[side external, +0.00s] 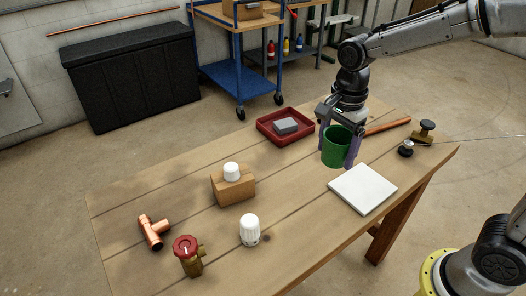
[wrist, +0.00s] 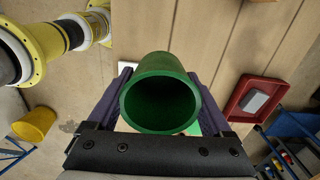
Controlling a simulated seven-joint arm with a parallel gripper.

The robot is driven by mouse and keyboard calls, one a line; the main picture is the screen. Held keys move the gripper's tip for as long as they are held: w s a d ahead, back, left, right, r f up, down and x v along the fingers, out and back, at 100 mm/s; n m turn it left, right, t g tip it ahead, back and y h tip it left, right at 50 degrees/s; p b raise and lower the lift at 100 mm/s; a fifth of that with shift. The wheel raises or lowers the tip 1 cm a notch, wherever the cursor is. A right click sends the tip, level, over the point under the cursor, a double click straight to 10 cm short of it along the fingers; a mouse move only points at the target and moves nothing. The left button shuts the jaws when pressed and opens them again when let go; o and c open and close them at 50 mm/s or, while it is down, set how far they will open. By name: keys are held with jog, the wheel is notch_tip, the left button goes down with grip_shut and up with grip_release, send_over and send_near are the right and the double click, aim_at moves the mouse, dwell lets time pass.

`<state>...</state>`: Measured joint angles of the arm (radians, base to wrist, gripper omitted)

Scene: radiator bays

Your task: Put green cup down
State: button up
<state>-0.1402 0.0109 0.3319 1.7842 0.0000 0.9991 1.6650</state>
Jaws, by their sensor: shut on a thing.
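The green cup (side external: 336,148) is upright between the fingers of my gripper (side external: 338,140), which is shut on it. In the side view the cup is at the right part of the table, behind the white square tile (side external: 362,188); whether it touches the wood I cannot tell. In the wrist view the cup (wrist: 160,65) fills the middle, its open mouth facing the camera, with a dark finger of my gripper (wrist: 160,100) on each side. The cup hides most of the tile there.
On the wooden table (side external: 290,205) are a red tray (side external: 263,130) with a grey block (side external: 286,126), a wooden block (side external: 232,188) under a white cap (side external: 231,171), a white knob (side external: 250,230), a red-handled valve (side external: 188,255), and a copper tee (side external: 152,232). Bare wood lies left of the tile.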

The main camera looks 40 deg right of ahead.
jog(key=w+a+r, duration=0.1)
jog(key=w, duration=0.8)
send_over(252, 151)
jog(key=shift+m, duration=0.3)
jog(key=f, duration=1.2)
jog(key=shift+s+d+f, duration=0.1)
jog(key=shift+s+f, duration=0.1)
jog(key=shift+f, duration=0.05)
jog(key=shift+w+f, duration=0.25)
jog(key=shift+f, duration=1.6)
jog(key=shift+f, duration=0.15)
jog(key=o, duration=1.1)
notch_tip(252, 151, up, 8)
